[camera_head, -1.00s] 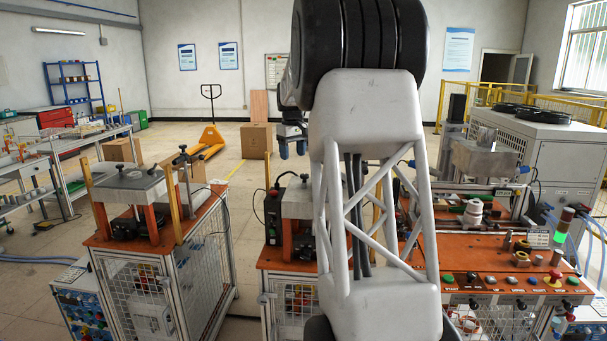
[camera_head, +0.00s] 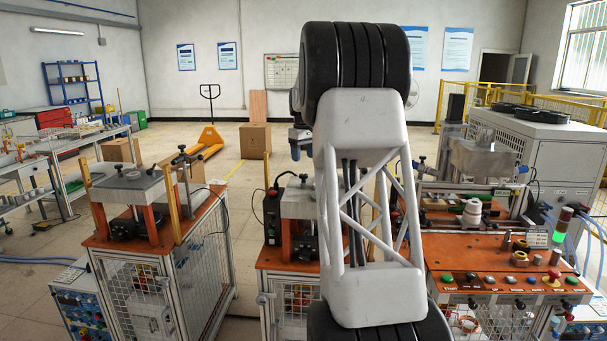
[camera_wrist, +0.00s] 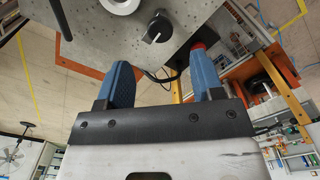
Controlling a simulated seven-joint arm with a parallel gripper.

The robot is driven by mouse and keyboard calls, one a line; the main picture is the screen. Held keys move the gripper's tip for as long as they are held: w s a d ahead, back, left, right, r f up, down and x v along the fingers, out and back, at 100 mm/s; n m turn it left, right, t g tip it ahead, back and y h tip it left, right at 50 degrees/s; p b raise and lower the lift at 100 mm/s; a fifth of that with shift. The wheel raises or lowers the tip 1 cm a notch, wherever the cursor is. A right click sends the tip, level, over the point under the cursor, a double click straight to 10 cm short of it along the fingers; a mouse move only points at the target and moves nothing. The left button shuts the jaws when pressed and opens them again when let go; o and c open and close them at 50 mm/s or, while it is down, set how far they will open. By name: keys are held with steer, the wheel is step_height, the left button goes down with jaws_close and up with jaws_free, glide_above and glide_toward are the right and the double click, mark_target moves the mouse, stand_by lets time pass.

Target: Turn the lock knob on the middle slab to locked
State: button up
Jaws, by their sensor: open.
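The middle slab (camera_head: 298,204) is a speckled grey plate on the middle orange-topped stand, partly hidden behind my arm in the head view. In the wrist view, the slab (camera_wrist: 185,22) fills the top. Its black lock knob (camera_wrist: 158,27) has a light pointer mark toward the picture's lower left. Beside the knob is a white round fitting (camera_wrist: 120,4). My gripper (camera_wrist: 161,75) is open and empty, its blue fingers apart. The knob shows above the gap between them, with no contact visible. In the head view, my gripper (camera_head: 300,143) shows partly beside my arm, above the slab.
A similar stand with a left slab (camera_head: 128,186) is at the left. An orange control bench (camera_head: 490,265) with buttons and a green-lit lamp is at the right. Thin posts (camera_head: 172,205) rise beside the slabs.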

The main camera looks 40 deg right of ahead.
mark_target(303, 175)
steer(key=shift+f, duration=3.6)
steer(key=shift+c, duration=0.4)
steer(key=c, duration=0.8)
steer(key=shift+c, duration=0.2)
